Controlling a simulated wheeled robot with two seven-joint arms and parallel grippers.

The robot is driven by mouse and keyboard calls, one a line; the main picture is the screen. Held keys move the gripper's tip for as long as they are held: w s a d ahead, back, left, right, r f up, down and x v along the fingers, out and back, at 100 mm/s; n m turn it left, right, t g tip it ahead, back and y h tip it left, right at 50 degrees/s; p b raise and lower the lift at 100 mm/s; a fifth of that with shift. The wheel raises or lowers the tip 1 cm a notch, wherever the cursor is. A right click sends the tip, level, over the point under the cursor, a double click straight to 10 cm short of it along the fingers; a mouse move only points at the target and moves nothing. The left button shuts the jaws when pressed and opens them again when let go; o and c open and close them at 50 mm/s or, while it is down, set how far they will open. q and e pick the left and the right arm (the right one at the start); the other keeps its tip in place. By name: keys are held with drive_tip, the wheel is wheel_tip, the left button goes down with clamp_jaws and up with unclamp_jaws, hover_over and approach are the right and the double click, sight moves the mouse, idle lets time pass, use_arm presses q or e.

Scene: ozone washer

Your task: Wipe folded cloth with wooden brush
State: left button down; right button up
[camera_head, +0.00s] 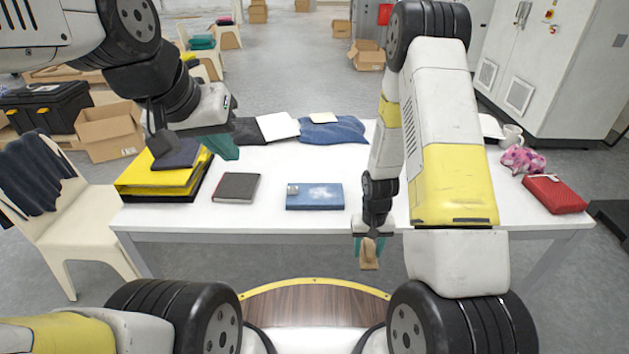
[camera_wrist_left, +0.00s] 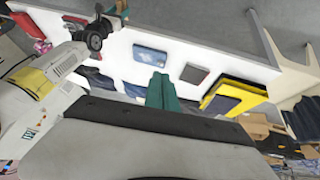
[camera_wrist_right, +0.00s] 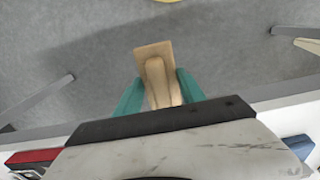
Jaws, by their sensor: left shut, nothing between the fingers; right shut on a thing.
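The wooden brush (camera_head: 369,256) is pale tan and hangs in front of the table's near edge, over the floor. My right gripper (camera_head: 368,244) is shut on it; the right wrist view shows the brush (camera_wrist_right: 154,68) between teal fingers. A flat blue piece with a whitish patch (camera_head: 314,196), apparently the folded cloth, lies near the table's front middle and also shows in the left wrist view (camera_wrist_left: 150,56). The brush is apart from it, to its lower right. My left gripper (camera_head: 222,148) is shut and empty above the table's left part, its teal fingers (camera_wrist_left: 161,92) together.
The white table (camera_head: 265,219) has clear room around the blue piece. A dark book (camera_head: 236,187) and yellow folders (camera_head: 150,182) lie left. Crumpled blue cloth (camera_head: 340,131) lies behind. A red case (camera_head: 553,195), pink cloth (camera_head: 522,160) and mug (camera_head: 511,136) stand right.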

use_arm(q)
drive_tip(key=w+g, duration=0.2)
drive_tip(key=w, duration=1)
drive_tip(key=g+y, duration=0.2)
drive_tip(key=g, duration=0.2)
hover_over(290, 187)
drive_tip(key=shift+n, duration=0.3)
drive_tip(key=f, duration=2.8)
drive_tip(key=shift+s+a, duration=0.1)
drive_tip(key=shift+s, duration=0.1)
drive_tip(key=shift+f, duration=2.8)
drive_tip(key=shift+f, duration=0.6)
drive_tip(key=shift+w+r, duration=0.1)
drive_tip(key=shift+r, duration=2.95)
